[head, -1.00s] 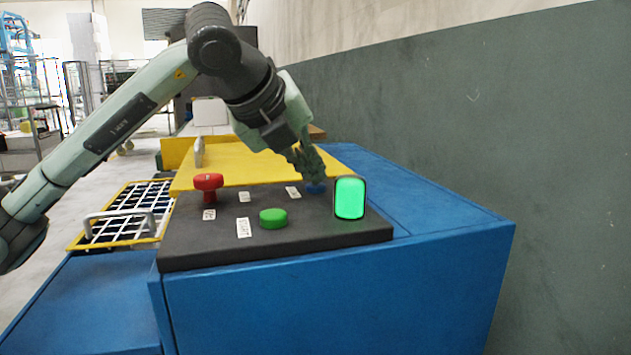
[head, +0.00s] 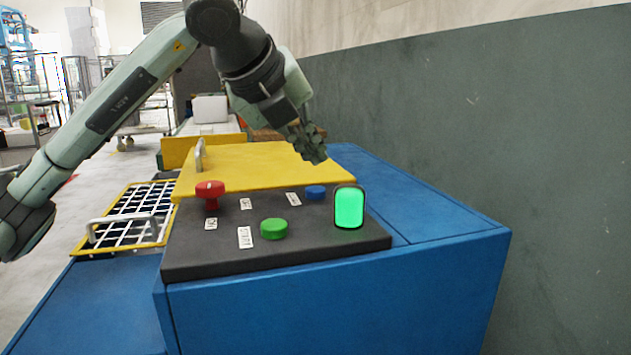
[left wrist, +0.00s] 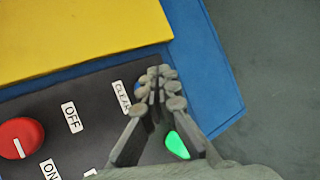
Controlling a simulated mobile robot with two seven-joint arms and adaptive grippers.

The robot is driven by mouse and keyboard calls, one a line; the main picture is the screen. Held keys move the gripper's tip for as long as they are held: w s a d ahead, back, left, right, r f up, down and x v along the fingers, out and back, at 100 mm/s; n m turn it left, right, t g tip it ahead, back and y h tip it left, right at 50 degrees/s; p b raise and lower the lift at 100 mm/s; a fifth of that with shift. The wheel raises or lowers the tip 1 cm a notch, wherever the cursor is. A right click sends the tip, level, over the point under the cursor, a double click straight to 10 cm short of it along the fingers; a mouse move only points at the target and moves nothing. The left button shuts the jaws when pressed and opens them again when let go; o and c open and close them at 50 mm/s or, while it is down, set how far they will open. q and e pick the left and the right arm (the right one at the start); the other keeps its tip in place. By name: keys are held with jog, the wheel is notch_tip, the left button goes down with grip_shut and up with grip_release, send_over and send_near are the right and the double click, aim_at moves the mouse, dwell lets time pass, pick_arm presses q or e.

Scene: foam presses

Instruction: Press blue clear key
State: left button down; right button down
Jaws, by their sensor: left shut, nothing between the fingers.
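The blue clear key (head: 315,192) is a round blue button at the back right of the dark control panel (head: 190,260). It shows fully in the head view. In the left wrist view it is mostly hidden behind my fingers, beside the CLEAR label (left wrist: 122,97). My left gripper (head: 318,157) is shut and empty. It hangs above the key, apart from it, with its tips pointing down. It also shows in the left wrist view (left wrist: 157,80). My right gripper is not in view.
A grey-green wall (head: 520,130) rises at the right.

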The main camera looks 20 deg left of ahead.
pick_arm(q)
jog(key=shift+r+p, duration=0.6)
jog(key=shift+r, duration=0.8)
jog(key=shift+s+f, duration=0.1)
jog(key=shift+f, duration=0.05)
